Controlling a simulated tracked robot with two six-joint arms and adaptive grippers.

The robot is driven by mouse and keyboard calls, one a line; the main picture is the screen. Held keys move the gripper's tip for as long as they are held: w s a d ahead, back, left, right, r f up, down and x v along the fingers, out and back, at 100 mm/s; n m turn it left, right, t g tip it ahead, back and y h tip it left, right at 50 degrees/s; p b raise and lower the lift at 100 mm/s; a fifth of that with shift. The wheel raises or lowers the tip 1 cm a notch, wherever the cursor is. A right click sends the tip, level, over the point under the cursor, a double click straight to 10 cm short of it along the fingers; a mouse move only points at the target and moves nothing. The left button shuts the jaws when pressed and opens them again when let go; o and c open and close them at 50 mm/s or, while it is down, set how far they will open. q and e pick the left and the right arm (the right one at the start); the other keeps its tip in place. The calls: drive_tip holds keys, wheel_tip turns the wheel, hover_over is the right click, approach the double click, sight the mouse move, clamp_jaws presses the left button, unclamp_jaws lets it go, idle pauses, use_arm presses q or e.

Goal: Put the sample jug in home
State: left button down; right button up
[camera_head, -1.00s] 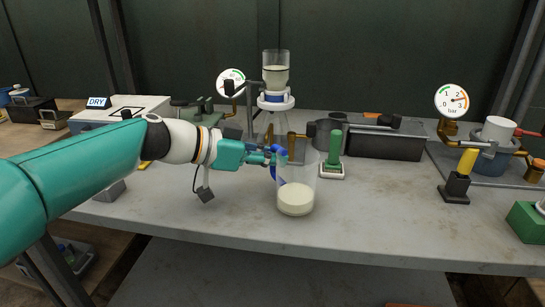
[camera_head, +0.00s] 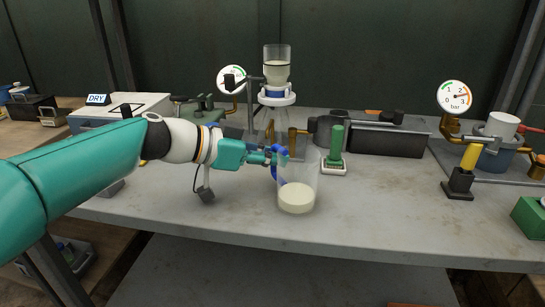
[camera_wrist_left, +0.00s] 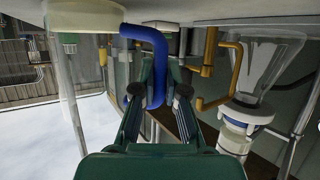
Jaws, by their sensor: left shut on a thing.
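The sample jug (camera_head: 297,198) is a clear cylinder with pale cream liquid in its bottom and a blue handle on its left side. It is upright at the front middle of the bench; I cannot tell whether its base touches the bench top. My left gripper (camera_head: 274,160) reaches it from the left and is shut on the blue handle. In the left wrist view, turned upside down, the fingers (camera_wrist_left: 158,95) close around the blue handle (camera_wrist_left: 153,48), and the jug's cream liquid (camera_wrist_left: 85,14) shows at the top left. No marked home spot can be made out. My right gripper is not visible.
A filter funnel (camera_head: 277,72) on a flask stands behind the jug. A green-handled tool (camera_head: 336,146) stands close on its right. A grey box (camera_head: 385,142), a pressure gauge (camera_head: 454,97) and a yellow-handled valve (camera_head: 467,165) are farther right. The bench front (camera_head: 390,215) right of the jug is clear.

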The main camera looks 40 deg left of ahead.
use_arm(q)
drive_tip(key=c, duration=1.1)
unclamp_jaws()
drive_tip(key=shift+c, duration=0.2)
drive_tip(key=shift+s+a, duration=0.1)
drive_tip(key=shift+s, duration=0.1)
drive_tip(key=shift+b+v, duration=1.15)
drive_tip(key=shift+v, duration=1.7)
drive_tip(key=shift+s+a+r, duration=0.15)
drive_tip(key=shift+s+r, duration=0.05)
drive_tip(key=shift+s, duration=0.15)
